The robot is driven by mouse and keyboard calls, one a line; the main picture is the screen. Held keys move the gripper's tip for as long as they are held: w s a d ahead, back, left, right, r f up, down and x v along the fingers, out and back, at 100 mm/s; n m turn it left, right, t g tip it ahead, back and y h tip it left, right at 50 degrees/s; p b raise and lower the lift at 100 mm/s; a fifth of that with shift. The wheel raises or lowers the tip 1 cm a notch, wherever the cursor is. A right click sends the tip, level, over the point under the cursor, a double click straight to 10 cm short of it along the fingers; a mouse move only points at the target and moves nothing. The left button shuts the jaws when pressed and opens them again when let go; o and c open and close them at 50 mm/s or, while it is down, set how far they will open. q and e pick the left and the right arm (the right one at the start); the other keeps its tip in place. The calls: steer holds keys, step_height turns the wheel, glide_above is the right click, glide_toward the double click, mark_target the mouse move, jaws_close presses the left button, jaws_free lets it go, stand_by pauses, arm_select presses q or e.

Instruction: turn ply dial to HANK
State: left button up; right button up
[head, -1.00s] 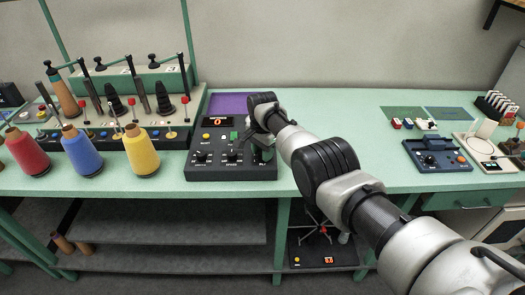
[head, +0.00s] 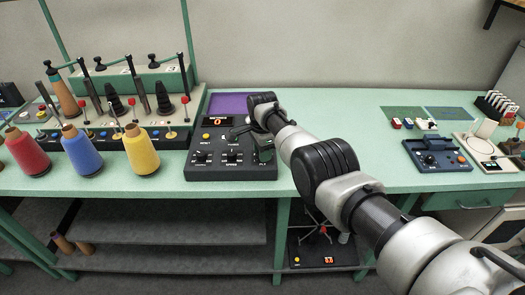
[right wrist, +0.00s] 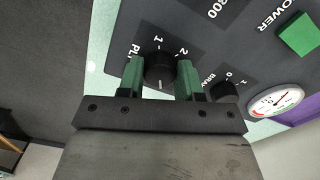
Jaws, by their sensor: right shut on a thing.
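The ply dial (right wrist: 160,71) is a round black knob on the dark control panel (right wrist: 262,62). In the right wrist view its marks 1 and 2 show, with a partly covered "PL" label. A HANK mark cannot be read. A pale line on the knob points toward the bottom of that view. My right gripper (right wrist: 160,78) is shut on the dial, one green fingertip on each side. In the head view my right gripper (head: 264,146) is over the right side of the control panel (head: 210,176), hiding the dial. My left gripper is not in view.
A smaller black knob (right wrist: 225,91), a round gauge (right wrist: 276,101) and a green POWER button (right wrist: 299,35) are near the gripper. Red, blue and yellow yarn cones (head: 141,151) stand left of the panel. Bench space right of my arm is clear up to a blue device (head: 437,154).

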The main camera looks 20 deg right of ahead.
steer(key=shift+r, duration=0.1)
steer(key=o, duration=0.9)
step_height(320, 180, up, 6)
steer(key=shift+f+p, duration=0.1)
steer(key=shift+p, duration=1.15)
steer(key=shift+r+b, duration=0.4)
steer(key=shift+r, duration=2.05)
steer(key=shift+f, duration=0.1)
